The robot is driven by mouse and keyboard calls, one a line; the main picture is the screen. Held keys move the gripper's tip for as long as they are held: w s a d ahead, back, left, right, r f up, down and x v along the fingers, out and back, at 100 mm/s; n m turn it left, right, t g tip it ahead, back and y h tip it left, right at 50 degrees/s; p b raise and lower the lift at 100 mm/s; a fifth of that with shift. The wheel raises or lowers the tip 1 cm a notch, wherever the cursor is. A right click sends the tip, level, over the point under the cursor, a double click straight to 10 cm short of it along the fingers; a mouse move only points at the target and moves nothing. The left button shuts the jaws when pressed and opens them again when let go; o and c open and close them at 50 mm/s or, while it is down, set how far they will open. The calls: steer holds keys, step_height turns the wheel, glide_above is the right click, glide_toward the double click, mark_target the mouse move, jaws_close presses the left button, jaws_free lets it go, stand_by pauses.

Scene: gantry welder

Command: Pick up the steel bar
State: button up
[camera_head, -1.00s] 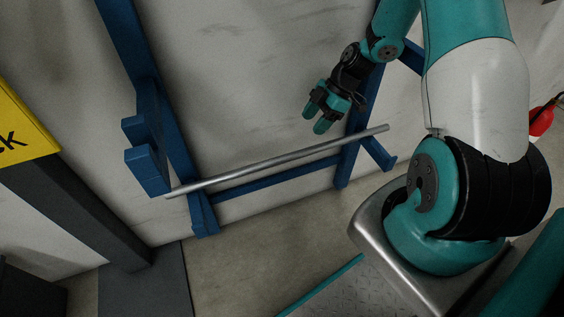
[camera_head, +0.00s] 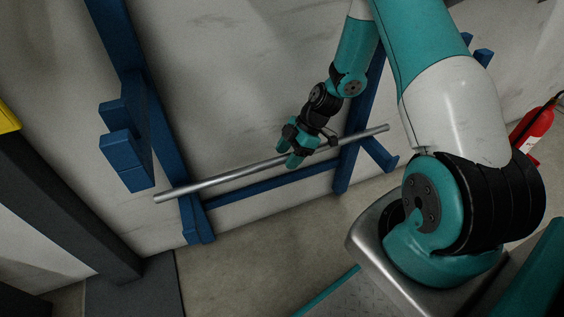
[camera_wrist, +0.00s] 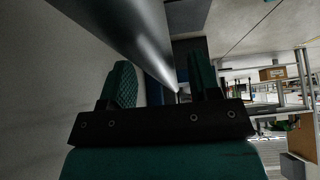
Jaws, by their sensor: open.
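The steel bar (camera_head: 225,177) is a long grey rod. It lies along the blue rack (camera_head: 165,150) in front of the wall, its right end higher in the picture. My gripper (camera_head: 290,158) is at the bar, right of its middle in the head view, with its teal fingers pointing down-left. In the wrist view the bar (camera_wrist: 125,38) runs from the upper left toward the space between the two open fingers (camera_wrist: 160,85). I cannot tell whether the fingers touch the bar.
A dark post (camera_head: 70,205) with a yellow sign (camera_head: 8,118) stands at the left. Blue rack arms (camera_head: 125,150) jut out near the bar's left end. A red fire extinguisher (camera_head: 533,128) is at the right. The floor (camera_head: 240,245) below the bar is clear.

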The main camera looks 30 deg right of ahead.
steer(key=shift+r, duration=0.1)
jaws_close()
